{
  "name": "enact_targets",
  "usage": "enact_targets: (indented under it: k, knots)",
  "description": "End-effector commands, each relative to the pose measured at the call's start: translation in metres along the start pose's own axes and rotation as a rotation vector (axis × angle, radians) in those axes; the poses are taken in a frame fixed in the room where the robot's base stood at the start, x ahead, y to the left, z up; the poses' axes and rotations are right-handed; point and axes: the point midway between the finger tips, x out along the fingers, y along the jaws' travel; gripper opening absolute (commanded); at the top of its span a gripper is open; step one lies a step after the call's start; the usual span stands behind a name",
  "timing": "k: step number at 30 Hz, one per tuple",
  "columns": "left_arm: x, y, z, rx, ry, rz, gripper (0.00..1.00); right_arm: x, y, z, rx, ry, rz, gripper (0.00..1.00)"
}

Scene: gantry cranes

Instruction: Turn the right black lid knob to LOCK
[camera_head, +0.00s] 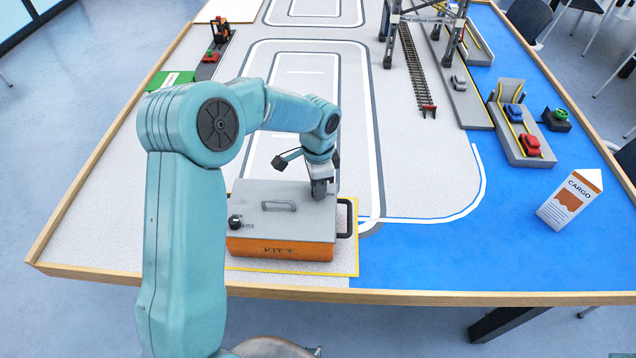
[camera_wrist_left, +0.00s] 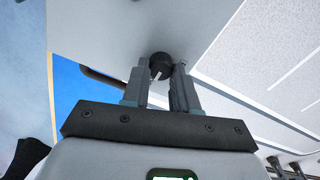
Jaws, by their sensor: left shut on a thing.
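An orange case (camera_head: 280,249) with a grey lid (camera_head: 265,191) stands near the front edge of the table. A left black knob (camera_head: 235,222) shows on the lid's front left. My left gripper (camera_head: 321,190) points down at the lid's right side and hides the right knob in the head view. In the left wrist view the right black knob (camera_wrist_left: 160,64), with a white mark on it, sits between the fingertips, and my left gripper (camera_wrist_left: 160,76) is shut on it. The lettering around this knob cannot be read. My right gripper is not in view.
A grey handle (camera_head: 279,205) lies on the lid, and a black handle (camera_head: 350,217) is on the case's right side.

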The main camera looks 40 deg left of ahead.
Motion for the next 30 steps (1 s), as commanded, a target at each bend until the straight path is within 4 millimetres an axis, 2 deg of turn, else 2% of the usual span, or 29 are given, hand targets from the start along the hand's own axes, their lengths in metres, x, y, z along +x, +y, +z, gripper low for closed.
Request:
enact_targets:
  k: [4, 5, 6, 7, 16, 20, 23, 30]
  knots:
    - [-0.001, 0.0, 0.0, -0.001, 0.001, -0.001, 0.0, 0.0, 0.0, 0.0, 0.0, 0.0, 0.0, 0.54]
    - [-0.001, 0.0, 0.0, -0.001, 0.001, -0.001, 0.34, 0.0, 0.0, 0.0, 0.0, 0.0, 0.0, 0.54]
    - [-0.001, 0.0, 0.0, -0.001, 0.001, -0.001, 0.47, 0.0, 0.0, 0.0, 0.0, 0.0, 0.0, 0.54]
    - [-0.001, 0.0, 0.0, -0.001, 0.001, -0.001, 0.54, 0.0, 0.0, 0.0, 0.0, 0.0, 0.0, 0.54]
    - [-0.002, 0.0, 0.0, -0.001, 0.001, -0.001, 0.54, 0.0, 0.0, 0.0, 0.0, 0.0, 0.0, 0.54]
    - [-0.014, -0.001, -0.001, -0.002, 0.002, -0.003, 0.54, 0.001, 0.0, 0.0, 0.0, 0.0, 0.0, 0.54]
    - [-0.035, -0.001, -0.001, -0.003, 0.004, -0.004, 0.54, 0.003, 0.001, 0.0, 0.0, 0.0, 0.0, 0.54]
    - [-0.101, -0.001, -0.001, -0.002, 0.005, -0.006, 0.54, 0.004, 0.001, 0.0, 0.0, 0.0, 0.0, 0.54]
